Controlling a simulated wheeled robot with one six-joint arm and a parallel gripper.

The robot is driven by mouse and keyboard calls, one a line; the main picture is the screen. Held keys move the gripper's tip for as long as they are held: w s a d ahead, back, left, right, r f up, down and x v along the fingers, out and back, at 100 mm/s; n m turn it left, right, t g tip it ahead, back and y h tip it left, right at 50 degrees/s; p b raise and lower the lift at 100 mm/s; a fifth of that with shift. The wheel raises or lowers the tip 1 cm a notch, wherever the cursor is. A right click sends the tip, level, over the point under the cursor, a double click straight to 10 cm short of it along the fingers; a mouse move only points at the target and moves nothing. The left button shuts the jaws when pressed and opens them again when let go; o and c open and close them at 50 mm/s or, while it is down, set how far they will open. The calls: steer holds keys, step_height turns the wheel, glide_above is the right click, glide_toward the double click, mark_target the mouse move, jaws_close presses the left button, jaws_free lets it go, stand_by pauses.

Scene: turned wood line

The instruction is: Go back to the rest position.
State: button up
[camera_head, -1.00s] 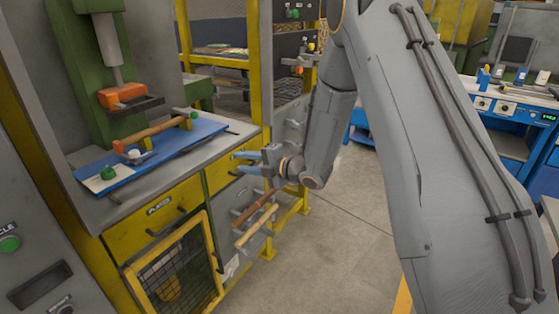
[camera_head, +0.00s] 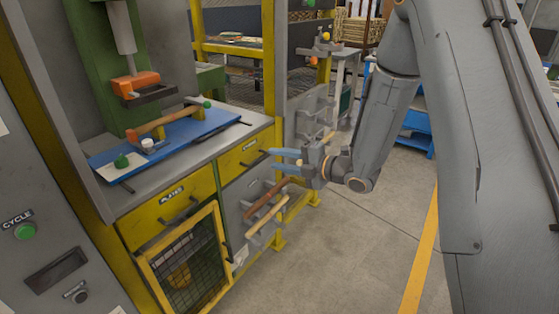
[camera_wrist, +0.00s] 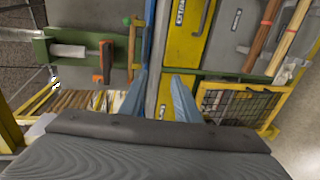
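My gripper (camera_head: 284,160) has two blue fingers and is held out in front of the yellow and grey machine bench, near its right front corner. In the wrist view my gripper (camera_wrist: 163,92) shows its fingers apart with nothing between them. Beyond the fingers lie the bench edge and the yellow drawers (camera_wrist: 185,45). My arm reaches in from the right of the head view and hides part of the scene behind it.
A blue board (camera_head: 190,128) on the bench bears a turned wood piece (camera_head: 168,121). Wooden rods (camera_head: 266,216) rest on a side rack below my gripper. A mesh door (camera_head: 190,268) is at the lower front. The floor (camera_head: 350,255) to the right is clear.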

steer(key=s+d+f+m+g+h, duration=0.1)
steer(key=s+d+m+h, duration=0.2)
steer(key=d+m+h, duration=0.35)
steer(key=s+d+m+g+h, duration=0.1)
steer(key=s+d+m+h, duration=0.25)
steer(key=d+m, duration=0.5)
steer(key=s+m+g+h, duration=0.2)
steer(key=s+m+g, duration=0.5)
steer(key=s+m, duration=0.6)
steer(key=s, duration=0.9)
steer(key=shift+d+r, duration=0.3)
steer(key=shift+r, duration=0.1)
steer(key=shift+s, duration=0.1)
